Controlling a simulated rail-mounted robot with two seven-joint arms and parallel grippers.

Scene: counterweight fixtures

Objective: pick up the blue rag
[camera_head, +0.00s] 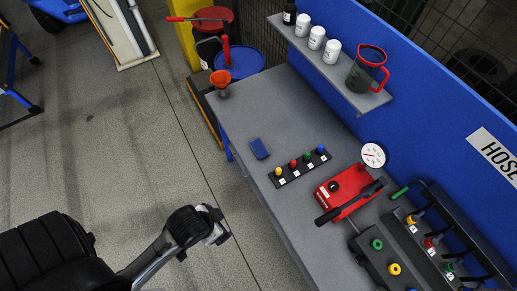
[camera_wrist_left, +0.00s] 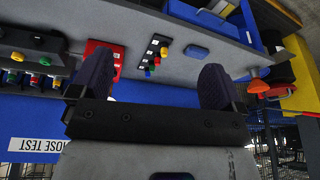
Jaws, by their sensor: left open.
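The blue rag (camera_head: 260,148) is a small, dark blue, flat-looking piece on the grey bench top, near its left edge. It also shows in the left wrist view as a blue rounded rectangle (camera_wrist_left: 197,52), above and beyond the fingers. My left gripper (camera_head: 222,226) hangs over the floor to the left of the bench, well apart from the rag. In the left wrist view its two dark fingers (camera_wrist_left: 155,85) stand wide apart with nothing between them. My right gripper is not seen.
Close by the rag is a black strip with coloured knobs (camera_head: 300,166). A red pump with a gauge (camera_head: 343,192) and a hose-fitting panel (camera_head: 400,255) stand farther right. An orange funnel (camera_head: 221,80) is at the far corner. Bench surface beyond the rag is clear.

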